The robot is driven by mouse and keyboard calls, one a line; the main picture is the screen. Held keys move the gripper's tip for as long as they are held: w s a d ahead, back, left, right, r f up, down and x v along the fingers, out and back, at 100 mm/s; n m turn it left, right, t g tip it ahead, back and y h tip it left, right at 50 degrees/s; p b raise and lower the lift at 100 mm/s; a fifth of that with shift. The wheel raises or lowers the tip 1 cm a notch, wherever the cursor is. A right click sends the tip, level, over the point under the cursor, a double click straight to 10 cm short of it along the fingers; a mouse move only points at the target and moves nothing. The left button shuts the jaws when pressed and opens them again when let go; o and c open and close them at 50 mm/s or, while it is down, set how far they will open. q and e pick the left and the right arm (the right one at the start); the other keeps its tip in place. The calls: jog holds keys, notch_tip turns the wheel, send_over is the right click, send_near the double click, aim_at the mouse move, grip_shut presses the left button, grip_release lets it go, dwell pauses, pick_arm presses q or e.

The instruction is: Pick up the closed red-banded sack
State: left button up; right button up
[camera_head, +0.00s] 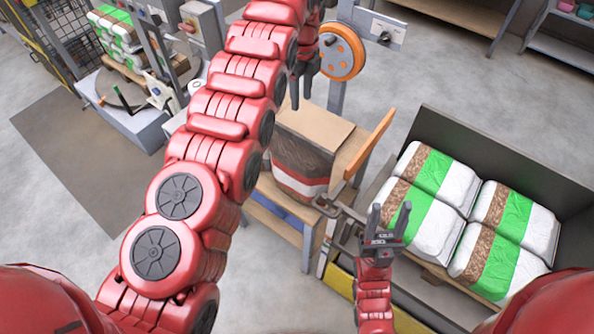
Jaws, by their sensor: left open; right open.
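The red-banded sack (301,160) stands on a wooden-topped stand (345,157) in the middle of the head view. It has a brown middle, a red band and white near its bottom. My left arm covers its left side. My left gripper (302,95) is open and empty, with its fingers pointing down above the sack's far side, apart from it as far as I can tell. My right gripper (390,218) is open and empty, to the right of and nearer than the sack, with fingers pointing up in the picture.
Several green-banded sacks (432,172) lie on a pallet at right, with a dark grey panel (500,150) behind. An orange upright board (370,142) stands right of the sack. An orange wheel (341,52) on a post stands behind. Grey floor (440,70) is open at the back.

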pick_arm(q)
jog(key=b, duration=0.8)
send_over(298, 138)
jog(key=f, duration=0.9)
jog(key=shift+w+d+f, duration=0.1)
jog(key=shift+d+f, duration=0.15)
jog(key=shift+d, duration=0.05)
jog(key=shift+f, duration=0.2)
jog(key=shift+f+p, duration=0.4)
jog(key=shift+f, duration=0.4)
jog(key=shift+f+p, duration=0.3)
jog(key=shift+p, duration=0.1)
jog(key=f, duration=0.1)
jog(key=f+p, duration=0.1)
jog(key=f, duration=0.1)
jog(key=f+p, duration=0.1)
jog(key=shift+w+a+f, duration=0.15)
jog(key=shift+a+f, duration=0.05)
jog(key=shift+a, duration=0.05)
jog(key=shift+f, duration=0.1)
grip_shut()
